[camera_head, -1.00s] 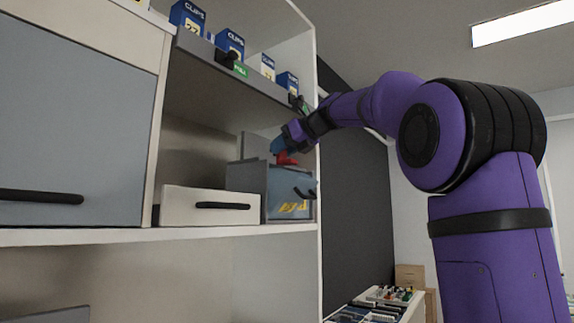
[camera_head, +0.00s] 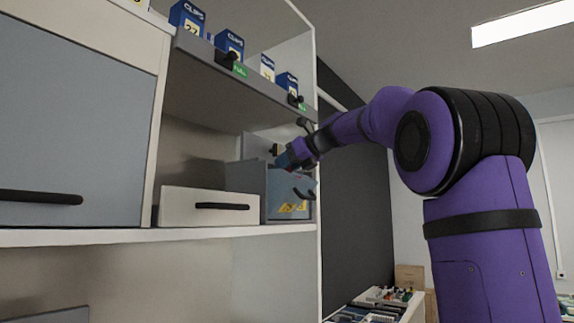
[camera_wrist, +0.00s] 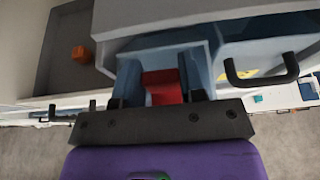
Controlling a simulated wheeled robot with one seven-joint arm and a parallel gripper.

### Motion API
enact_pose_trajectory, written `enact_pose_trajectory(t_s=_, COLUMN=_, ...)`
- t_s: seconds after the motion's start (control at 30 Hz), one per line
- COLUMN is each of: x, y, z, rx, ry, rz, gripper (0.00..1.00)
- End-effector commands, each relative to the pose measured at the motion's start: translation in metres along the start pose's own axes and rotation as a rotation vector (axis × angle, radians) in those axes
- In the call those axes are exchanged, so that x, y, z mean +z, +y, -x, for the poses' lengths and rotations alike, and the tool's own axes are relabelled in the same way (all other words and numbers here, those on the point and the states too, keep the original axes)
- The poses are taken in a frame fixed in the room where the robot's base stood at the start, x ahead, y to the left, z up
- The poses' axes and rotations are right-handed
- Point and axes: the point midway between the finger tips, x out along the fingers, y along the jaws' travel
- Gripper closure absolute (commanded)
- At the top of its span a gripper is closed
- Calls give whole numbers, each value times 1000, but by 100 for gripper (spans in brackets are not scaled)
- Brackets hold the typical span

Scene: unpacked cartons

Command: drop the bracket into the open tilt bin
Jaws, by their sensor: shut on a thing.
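My gripper (camera_head: 284,162), with blue fingers, is at the mouth of the blue-grey tilt bin (camera_head: 275,205) at the shelf's right end. In the wrist view my gripper (camera_wrist: 163,82) is shut on a red piece (camera_wrist: 162,88), which looks like the bracket. Its full shape is hidden by the fingers and the gripper body. The tilt bin also shows in the wrist view (camera_wrist: 285,48), with its black handle to the right of the fingers. I cannot tell whether the piece is inside the bin's rim.
A white drawer (camera_head: 180,208) with a black handle stands left of the bin. A shelf edge (camera_head: 215,72) with blue-and-white clip boxes is above. In the wrist view an orange object (camera_wrist: 82,54) lies in a grey open compartment at left.

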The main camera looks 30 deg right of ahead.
Motion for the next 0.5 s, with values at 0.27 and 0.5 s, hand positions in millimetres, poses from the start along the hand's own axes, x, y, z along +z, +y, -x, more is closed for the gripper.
enact_pose_trajectory(t_s=0.27, x=-4, y=0, z=-2, rx=0, ry=0, rz=-1, gripper=89)
enact_pose_trajectory(t_s=0.5, x=-10, y=1, z=-4, rx=1, ry=-1, rz=-1, gripper=89)
